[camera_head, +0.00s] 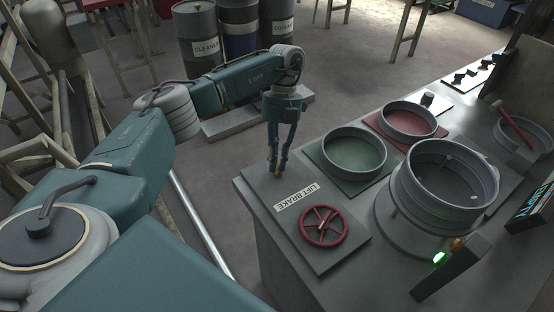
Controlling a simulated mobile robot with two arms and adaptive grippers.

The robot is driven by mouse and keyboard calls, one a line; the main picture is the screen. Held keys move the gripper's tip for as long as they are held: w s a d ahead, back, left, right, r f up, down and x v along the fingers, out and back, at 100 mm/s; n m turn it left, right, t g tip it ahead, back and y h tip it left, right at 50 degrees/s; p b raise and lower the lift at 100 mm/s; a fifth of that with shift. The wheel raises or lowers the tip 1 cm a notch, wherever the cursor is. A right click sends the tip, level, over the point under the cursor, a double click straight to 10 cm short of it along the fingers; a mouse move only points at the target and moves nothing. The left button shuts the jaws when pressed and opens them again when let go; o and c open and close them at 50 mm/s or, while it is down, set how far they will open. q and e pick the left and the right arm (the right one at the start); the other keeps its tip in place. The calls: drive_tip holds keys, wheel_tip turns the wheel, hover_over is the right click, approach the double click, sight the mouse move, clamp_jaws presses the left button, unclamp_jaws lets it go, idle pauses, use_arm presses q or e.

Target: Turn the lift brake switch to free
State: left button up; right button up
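My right gripper is not in view.
A red handwheel (325,227) sits on a plate just right of the label. Green (353,153) and red (408,120) round trays and a large metal cylinder (447,180) stand further right. A green lamp (439,257) glows at the front. Drums (240,32) stand on the floor behind.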

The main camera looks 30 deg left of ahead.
use_arm(q)
drive_tip(key=o, duration=0.4)
drive_tip(key=shift+s+d+f, duration=0.1)
drive_tip(key=shift+s+d, duration=0.1)
drive_tip(key=shift+s, duration=0.15)
drive_tip(key=shift+a, duration=0.15)
drive_tip(key=shift+w+r, duration=0.2)
drive_tip(key=v, duration=1.1)
drive_tip(key=shift+w+r, duration=0.3)
drive_tip(key=shift+r, duration=0.05)
drive_tip(key=shift+f, duration=0.1)
